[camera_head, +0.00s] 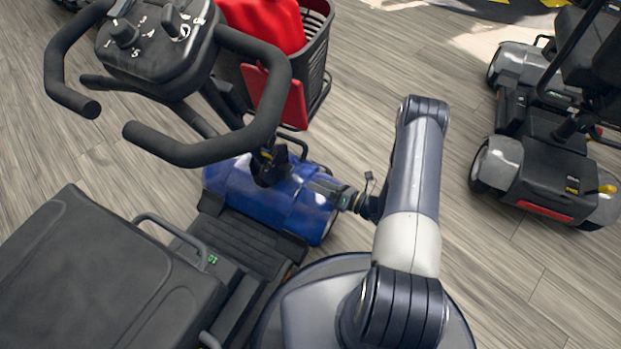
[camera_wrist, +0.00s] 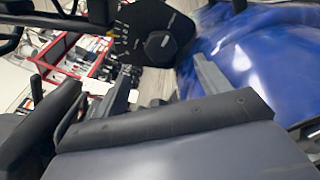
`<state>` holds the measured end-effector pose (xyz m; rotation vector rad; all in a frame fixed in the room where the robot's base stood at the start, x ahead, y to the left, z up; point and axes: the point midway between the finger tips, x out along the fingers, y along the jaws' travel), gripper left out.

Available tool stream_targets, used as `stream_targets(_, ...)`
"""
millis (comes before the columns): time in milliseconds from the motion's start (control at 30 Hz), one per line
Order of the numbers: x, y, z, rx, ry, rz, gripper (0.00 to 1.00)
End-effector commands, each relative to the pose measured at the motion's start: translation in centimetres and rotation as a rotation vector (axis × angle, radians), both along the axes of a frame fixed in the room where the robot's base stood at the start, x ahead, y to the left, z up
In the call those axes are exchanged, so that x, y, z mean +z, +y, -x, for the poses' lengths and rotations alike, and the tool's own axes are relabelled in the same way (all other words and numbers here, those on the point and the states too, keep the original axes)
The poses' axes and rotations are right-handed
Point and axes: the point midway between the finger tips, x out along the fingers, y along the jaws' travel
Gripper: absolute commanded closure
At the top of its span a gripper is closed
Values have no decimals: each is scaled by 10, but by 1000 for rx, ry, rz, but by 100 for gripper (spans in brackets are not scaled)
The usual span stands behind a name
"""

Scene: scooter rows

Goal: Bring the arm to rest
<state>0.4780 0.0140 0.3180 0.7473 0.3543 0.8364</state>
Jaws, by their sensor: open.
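My arm reaches up from my round base and bends down to the left. My gripper (camera_head: 326,190) is beside the blue front body (camera_head: 262,190) of the nearest scooter in the head view. In the wrist view my gripper (camera_wrist: 165,76) shows two grey fingers spread apart with nothing between them. The blue body (camera_wrist: 262,50) fills the upper right there. A dark part with a round knob (camera_wrist: 158,42) shows beyond the fingers. Whether my gripper touches the scooter is unclear.
The scooter's black handlebar (camera_head: 215,150) and dark seat (camera_head: 95,285) are close on the left. A black basket (camera_head: 318,60) holds a red item (camera_head: 265,22). Another scooter (camera_head: 545,175) stands at right. Wooden floor (camera_head: 480,270) is clear between it and my arm.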

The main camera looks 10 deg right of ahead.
Motion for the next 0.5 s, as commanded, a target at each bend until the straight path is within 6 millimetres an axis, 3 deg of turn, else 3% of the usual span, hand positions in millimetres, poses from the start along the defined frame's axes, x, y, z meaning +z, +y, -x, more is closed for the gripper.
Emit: stream_targets(500, 0, -3, 3, 0, 0, 0, 29)
